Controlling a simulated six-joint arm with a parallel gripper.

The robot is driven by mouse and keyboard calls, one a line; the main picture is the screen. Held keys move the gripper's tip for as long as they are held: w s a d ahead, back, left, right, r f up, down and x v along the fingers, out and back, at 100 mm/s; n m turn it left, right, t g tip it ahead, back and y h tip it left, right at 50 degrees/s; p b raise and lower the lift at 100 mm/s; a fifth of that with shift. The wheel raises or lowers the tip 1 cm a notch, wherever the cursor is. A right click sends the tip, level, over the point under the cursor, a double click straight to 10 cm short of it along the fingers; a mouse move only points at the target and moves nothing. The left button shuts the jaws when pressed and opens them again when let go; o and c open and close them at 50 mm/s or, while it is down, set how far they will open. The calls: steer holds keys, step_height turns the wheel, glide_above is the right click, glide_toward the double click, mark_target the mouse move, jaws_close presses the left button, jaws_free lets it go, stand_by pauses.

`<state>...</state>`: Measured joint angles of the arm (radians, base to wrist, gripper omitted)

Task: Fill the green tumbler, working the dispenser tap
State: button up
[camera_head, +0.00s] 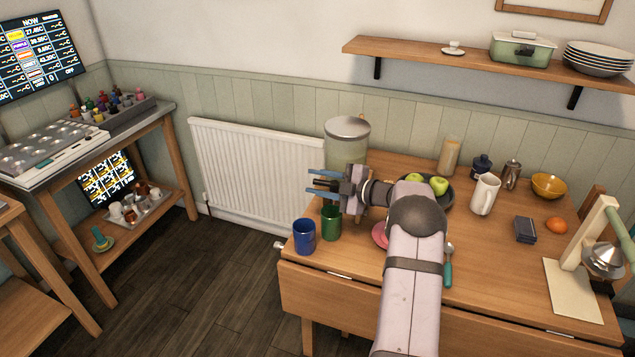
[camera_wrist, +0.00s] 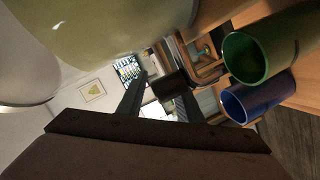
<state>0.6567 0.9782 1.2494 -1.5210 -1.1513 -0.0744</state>
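The green tumbler (camera_head: 331,222) stands upright on the table's left end, below my gripper; it also shows in the wrist view (camera_wrist: 245,58). I see no clear liquid level in it. The dispenser (camera_head: 346,151) is a large pale-green jar with a grey lid, behind my gripper; its side fills the upper wrist view (camera_wrist: 100,25). My gripper (camera_head: 314,182) is open, its fingers spread and pointing left, level with the jar's lower part. A dark, short piece (camera_wrist: 170,84) shows between the fingers; I cannot tell whether it is the tap or whether it is touched.
A blue tumbler (camera_head: 304,237) stands left of the green one, near the table edge. A pink plate (camera_head: 379,235) and a dark bowl of apples (camera_head: 437,199) are close to my arm. A white jug (camera_head: 485,194) stands to the right. Open floor lies left.

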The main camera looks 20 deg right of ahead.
jaws_close()
steer(key=shift+r, duration=0.1)
steer(key=shift+w+d+m+t+h+b, duration=0.15)
steer(key=shift+d+m+t+h+b, duration=0.2)
steer(key=shift+m+h, duration=0.35)
jaws_free()
steer(key=shift+a, duration=0.1)
